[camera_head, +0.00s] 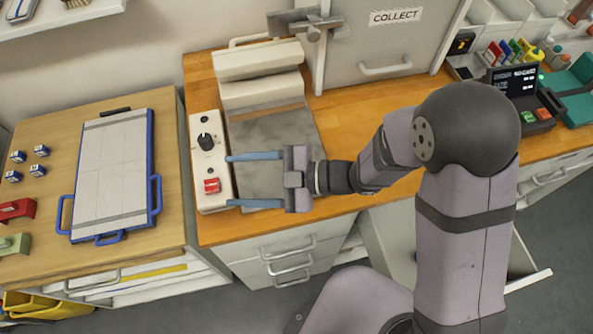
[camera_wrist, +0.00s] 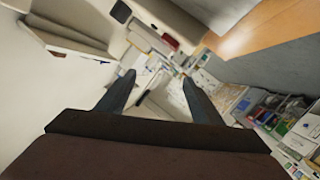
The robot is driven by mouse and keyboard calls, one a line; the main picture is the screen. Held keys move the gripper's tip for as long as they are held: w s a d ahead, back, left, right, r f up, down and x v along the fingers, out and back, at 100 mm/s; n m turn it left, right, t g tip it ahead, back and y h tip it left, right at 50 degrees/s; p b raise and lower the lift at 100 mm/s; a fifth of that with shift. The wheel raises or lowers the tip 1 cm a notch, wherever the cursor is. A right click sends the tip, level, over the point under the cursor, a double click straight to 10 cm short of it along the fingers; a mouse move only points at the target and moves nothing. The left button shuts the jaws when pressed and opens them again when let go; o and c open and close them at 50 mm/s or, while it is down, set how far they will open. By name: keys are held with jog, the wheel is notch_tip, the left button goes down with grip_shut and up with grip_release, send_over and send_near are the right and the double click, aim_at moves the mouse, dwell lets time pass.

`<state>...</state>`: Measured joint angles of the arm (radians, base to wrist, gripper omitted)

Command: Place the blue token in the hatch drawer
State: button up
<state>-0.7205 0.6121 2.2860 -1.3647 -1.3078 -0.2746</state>
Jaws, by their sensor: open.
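My gripper (camera_head: 229,181) is open, its two blue-grey fingers spread and pointing left over the grey plate of a bench machine. Nothing shows between the fingers. In the wrist view, the gripper (camera_wrist: 157,80) is also empty between its fingertips. I cannot pick out a blue token for sure in either view. A grey front marked COLLECT (camera_head: 385,55), with a bar handle, stands behind the bench; I cannot tell whether it is the hatch drawer. A pale drawer or door (camera_head: 530,281) stands open below the bench, partly hidden by my arm.
A white control box (camera_head: 208,165) with a black knob and red button lies by the fingertips. A blue-edged board (camera_head: 112,170) lies on the left table beside several small blue-and-white blocks (camera_head: 18,156). A dark terminal (camera_head: 520,95) and bottles stand at the right.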

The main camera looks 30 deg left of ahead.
jog(key=w+a+r+t, duration=0.3)
jog(key=w+a+r, duration=0.1)
jog(key=a, duration=0.6)
jog(key=w+a+r+m+t+h, duration=0.1)
jog(key=w+r+t, duration=0.2)
jog(key=w+t, duration=0.35)
jog(key=w+a+r+m+t+h, duration=0.1)
jog(key=w+r+m+t+h, duration=0.15)
jog(key=w, duration=0.75)
jog(key=w+d+f+h, duration=0.2)
jog(key=d+f+h, duration=0.2)
jog(key=d, duration=0.1)
jog(key=s+d+f+n+g+h, duration=0.1)
jog(key=s+d+h, duration=0.1)
jog(key=s+d, duration=0.1)
jog(key=s+d+f+n+g+h, duration=0.2)
jog(key=s+d, duration=0.2)
jog(key=d, duration=0.1)
jog(key=s+d+f+n+g+h, duration=0.1)
jog(key=s+d+f+g+h, duration=0.1)
jog(key=s+d, duration=0.1)
jog(key=shift+s+d+f+n, duration=0.1)
jog(key=shift+s+d+n, duration=0.1)
jog(key=shift+d, duration=0.25)
jog(key=shift+s+d+f+n, duration=0.1)
jog(key=shift+d+n, duration=0.05)
jog(key=shift+d, duration=0.25)
jog(key=shift+d+n, duration=0.1)
jog(key=shift+n, duration=0.5)
jog(key=shift+f, duration=0.1)
